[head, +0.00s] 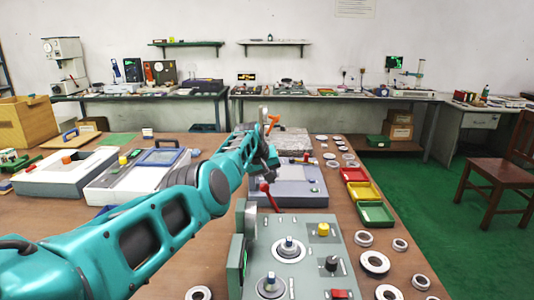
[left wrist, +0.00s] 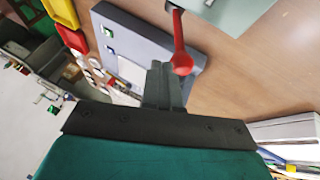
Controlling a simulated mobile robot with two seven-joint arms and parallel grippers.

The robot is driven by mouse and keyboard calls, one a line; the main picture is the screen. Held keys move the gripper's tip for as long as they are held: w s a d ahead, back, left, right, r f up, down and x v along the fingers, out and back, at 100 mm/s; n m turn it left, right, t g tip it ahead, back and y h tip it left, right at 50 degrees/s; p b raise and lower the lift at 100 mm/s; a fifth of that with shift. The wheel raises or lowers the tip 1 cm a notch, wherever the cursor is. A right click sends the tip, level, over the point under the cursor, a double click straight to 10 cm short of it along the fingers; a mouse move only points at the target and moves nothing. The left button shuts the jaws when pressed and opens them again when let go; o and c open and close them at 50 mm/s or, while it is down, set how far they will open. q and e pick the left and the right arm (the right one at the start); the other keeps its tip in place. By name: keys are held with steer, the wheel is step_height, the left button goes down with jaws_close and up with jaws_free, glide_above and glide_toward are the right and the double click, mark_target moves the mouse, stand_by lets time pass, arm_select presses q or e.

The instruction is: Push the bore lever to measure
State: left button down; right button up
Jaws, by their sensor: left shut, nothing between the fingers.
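A lever with a red ball knob (head: 264,187) stands at the back edge of the grey-green panel unit (head: 312,230); I take it to be the bore lever. It also shows in the left wrist view (left wrist: 181,62), its red rod reaching down from the top edge. My left gripper (left wrist: 161,82) is shut and empty. Its fingertips are close beside the red knob, on its left in the left wrist view; I cannot tell if they touch. In the head view my left gripper (head: 270,170) is just behind the knob, partly hidden by my arm. My right gripper is out of view.
A blue-grey unit (head: 310,187) lies behind the panel unit. Red (head: 353,174), yellow (head: 364,192) and green (head: 376,213) trays stand to the right, with several metal rings (head: 374,263) nearby. White cases (head: 62,177) stand on the left. An orange lever (head: 272,120) rises farther back.

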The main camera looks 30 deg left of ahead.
arm_select(q)
steer(key=w+d+v, duration=0.1)
steer(key=v, duration=1)
steer(key=shift+d+r, duration=0.2)
steer(key=shift+r, duration=0.1)
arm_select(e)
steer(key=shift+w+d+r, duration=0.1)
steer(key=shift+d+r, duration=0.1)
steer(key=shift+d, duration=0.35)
